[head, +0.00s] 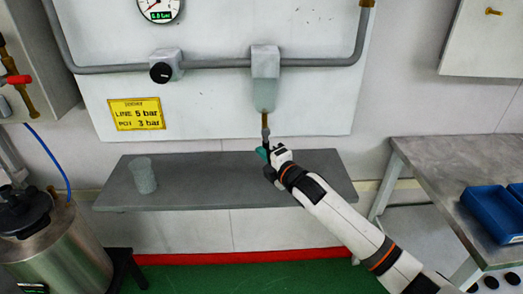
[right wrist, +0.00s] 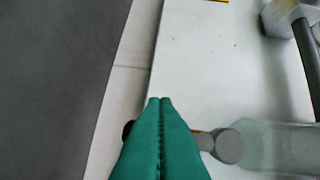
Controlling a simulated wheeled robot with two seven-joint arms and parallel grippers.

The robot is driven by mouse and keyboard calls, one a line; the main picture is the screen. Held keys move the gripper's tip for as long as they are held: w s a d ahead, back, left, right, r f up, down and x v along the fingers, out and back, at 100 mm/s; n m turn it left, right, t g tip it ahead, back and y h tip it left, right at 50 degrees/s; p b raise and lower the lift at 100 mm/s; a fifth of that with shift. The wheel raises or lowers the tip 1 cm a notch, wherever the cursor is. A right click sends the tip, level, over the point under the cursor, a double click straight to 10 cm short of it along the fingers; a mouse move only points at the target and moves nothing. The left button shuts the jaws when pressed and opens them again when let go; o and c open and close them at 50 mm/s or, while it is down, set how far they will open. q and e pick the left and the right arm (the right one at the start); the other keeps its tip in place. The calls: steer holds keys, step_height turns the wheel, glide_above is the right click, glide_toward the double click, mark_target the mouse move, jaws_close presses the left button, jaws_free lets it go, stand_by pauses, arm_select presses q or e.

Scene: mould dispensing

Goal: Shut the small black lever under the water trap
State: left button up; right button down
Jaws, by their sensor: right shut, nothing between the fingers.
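The water trap (head: 265,92) is a pale translucent bowl hanging from the pipe on the white panel. A thin brass drain stem (head: 264,118) comes down from it, with a small grey fitting (head: 265,133) below. My right gripper (head: 262,153), with teal fingers, is right under that fitting. In the right wrist view the fingers (right wrist: 160,101) are pressed together and empty. They hide much of the drain. A dark bit (right wrist: 127,130), perhaps the black lever, shows left of them, and a round grey part (right wrist: 228,146) shows to their right. I cannot tell the lever's angle or any contact.
A grey shelf (head: 205,195) runs below the panel, with a translucent cup (head: 143,175) at its left. A black regulator knob (head: 161,72) sits left of the trap. A steel pot (head: 65,255) stands at lower left. A table (head: 440,165) with a blue bin (head: 495,212) is at right.

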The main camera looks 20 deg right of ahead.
steer(key=s+d+r+n+g+h+p, duration=0.1)
steer(key=d+r+n+g+h+p, duration=0.2)
steer(key=p, duration=2)
steer(key=shift+s+d+r+n+h, duration=0.25)
steer(key=shift+d+r+n, duration=0.45)
steer(key=shift+d+n, duration=0.8)
steer(key=shift+a, duration=0.2)
step_height(320, 180, down, 5)
steer(key=b, duration=0.4)
steer(key=s+a+r, duration=0.2)
steer(key=s+r, duration=0.4)
steer(key=s, duration=0.3)
steer(key=shift+a, duration=0.35)
steer(key=shift+d, duration=0.1)
